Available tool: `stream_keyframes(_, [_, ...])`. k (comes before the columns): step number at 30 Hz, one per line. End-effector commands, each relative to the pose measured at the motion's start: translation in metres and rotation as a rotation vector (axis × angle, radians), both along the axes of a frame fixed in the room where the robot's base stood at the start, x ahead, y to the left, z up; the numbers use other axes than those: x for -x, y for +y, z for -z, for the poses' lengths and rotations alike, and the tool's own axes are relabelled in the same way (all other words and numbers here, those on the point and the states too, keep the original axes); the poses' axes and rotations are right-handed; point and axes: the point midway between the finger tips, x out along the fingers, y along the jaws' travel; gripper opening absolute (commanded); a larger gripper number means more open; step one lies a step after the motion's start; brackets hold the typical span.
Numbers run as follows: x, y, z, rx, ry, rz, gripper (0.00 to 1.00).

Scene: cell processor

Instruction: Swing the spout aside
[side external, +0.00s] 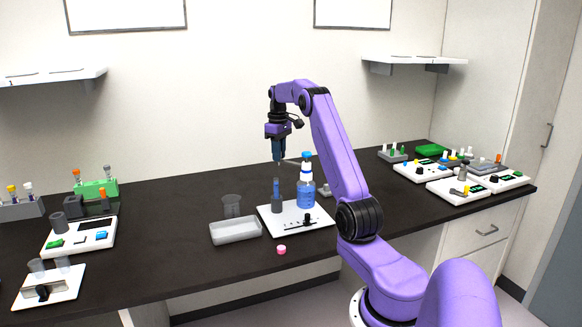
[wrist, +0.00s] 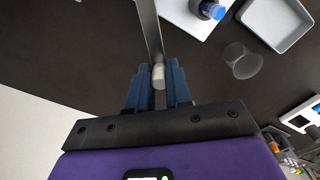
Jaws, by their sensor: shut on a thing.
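The spout (side external: 291,162) is a thin grey bar that reaches left from the top of a clear bottle (side external: 306,196) with blue liquid and a blue cap. The bottle stands upright on a white platform (side external: 322,224). My gripper (side external: 278,160) is at the spout's free end, above the platform's left part. In the wrist view the spout (wrist: 149,30) runs down from the top edge, and its pale tip sits between the blue fingers of my gripper (wrist: 158,88). The gripper is shut on this end. The bottle cannot be made out in the wrist view.
A grey holder with a blue top (side external: 277,197) stands on the platform below my gripper. A pink cap (side external: 281,249) lies in front. The dark bench behind is clear.

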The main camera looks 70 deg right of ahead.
Motion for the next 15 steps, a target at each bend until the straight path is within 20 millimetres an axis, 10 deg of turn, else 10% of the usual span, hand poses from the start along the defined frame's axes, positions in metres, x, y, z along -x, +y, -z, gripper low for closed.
stream_keyframes(15, [0.0024,-0.0084,-0.0005,0.0,0.002,0.081,0.0])
